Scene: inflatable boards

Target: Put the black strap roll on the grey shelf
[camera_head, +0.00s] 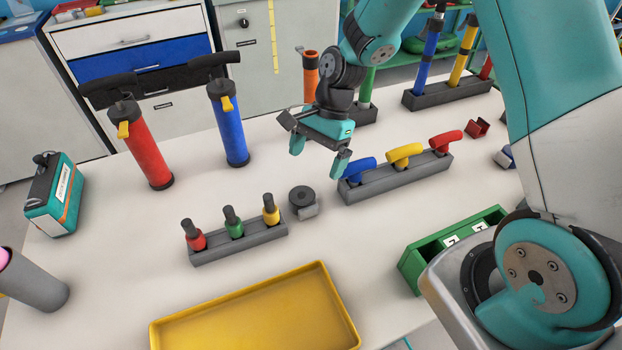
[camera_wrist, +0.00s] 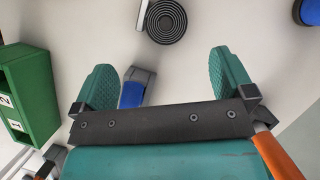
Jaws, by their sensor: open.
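The black strap roll (camera_head: 301,197) lies flat on the white table, between two grey racks, with a small light-grey piece beside it. In the wrist view the coiled roll (camera_wrist: 166,20) is at the top, beyond my fingertips. My gripper (camera_head: 319,153) is open and empty above the table, behind the roll and apart from it. Its two green fingers (camera_wrist: 162,60) show spread in the wrist view. No thing in view is clearly the grey shelf; I cannot tell which it is.
The rack with blue, yellow and red handles (camera_head: 398,179) stands right of the roll; the rack of small bottles (camera_head: 239,244) stands left. A yellow tray (camera_head: 255,312) is in front, a green box (camera_head: 450,245) at right. Red (camera_head: 147,150) and blue pumps (camera_head: 229,125) stand behind left.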

